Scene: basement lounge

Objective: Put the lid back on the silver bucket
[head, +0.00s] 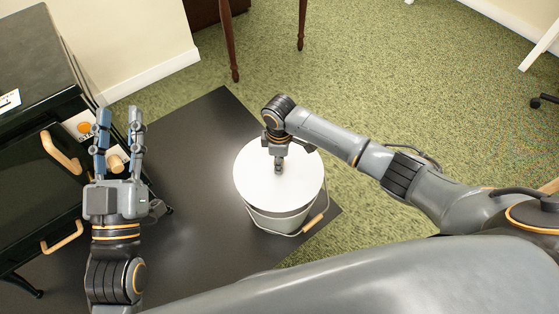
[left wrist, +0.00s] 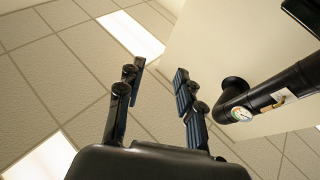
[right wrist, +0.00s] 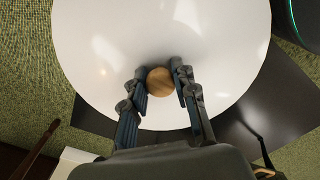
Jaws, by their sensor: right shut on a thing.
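The silver bucket (head: 281,221) stands upright on a dark floor mat, with its wire handle and wooden grip (head: 316,221) hanging at its right side. The white round lid (head: 256,186) covers the bucket's top in the head view; whether it is fully seated I cannot tell. The lid also fills much of the right wrist view (right wrist: 90,60). My right gripper (head: 280,163) is over the lid's middle, its fingers shut on the round wooden knob (right wrist: 159,81). My left gripper (head: 119,112) is open and empty, left of the bucket with its fingers spread.
A dark green stove (head: 40,150) with wooden handles stands at the left. The dark mat (head: 205,135) lies under the bucket and beside the stove. Wooden furniture legs (head: 229,40) stand at the back. Green carpet (head: 400,80) is free at the right.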

